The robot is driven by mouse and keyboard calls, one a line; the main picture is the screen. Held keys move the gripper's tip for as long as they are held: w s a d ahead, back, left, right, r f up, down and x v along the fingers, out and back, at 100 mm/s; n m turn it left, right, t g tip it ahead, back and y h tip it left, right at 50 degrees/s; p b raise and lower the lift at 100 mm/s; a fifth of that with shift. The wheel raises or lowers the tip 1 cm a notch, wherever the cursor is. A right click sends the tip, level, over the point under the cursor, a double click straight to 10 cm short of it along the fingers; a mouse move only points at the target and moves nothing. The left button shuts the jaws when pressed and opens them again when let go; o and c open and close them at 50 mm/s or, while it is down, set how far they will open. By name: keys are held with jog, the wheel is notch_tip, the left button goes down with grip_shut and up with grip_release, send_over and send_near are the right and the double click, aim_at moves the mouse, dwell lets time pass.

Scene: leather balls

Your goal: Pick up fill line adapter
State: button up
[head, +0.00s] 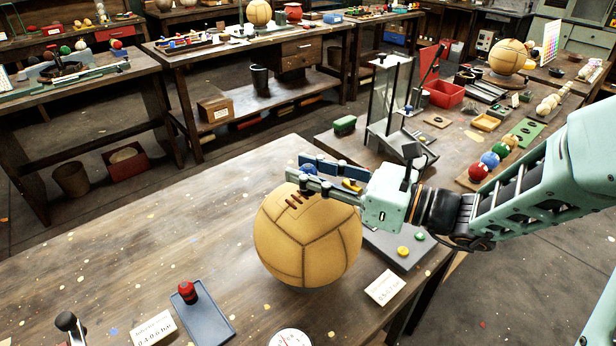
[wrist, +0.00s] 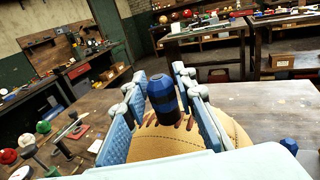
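A short blue-and-black cylindrical piece, which looks like the fill line adapter (wrist: 163,97), stands nearly upright between my fingertips in the wrist view. Its lower end is against the laced top of the tan leather ball (head: 307,240); I cannot tell whether it touches the ball. My gripper (head: 306,174) is just above the ball in the head view, fingers pointing left. In the wrist view its blue finger pads (wrist: 160,88) flank the piece with little or no visible gap, so firm contact is unclear.
A grey-blue tray (head: 208,320) with a red-capped piece (head: 187,291) lies left of the ball. Paper labels (head: 385,287) and a white dial (head: 290,338) are nearby. Another blue piece (wrist: 289,145) is at the wrist view's right. The bench's left part is mostly clear.

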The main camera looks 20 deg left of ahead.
grip_shut()
jog(key=shift+r, duration=0.1)
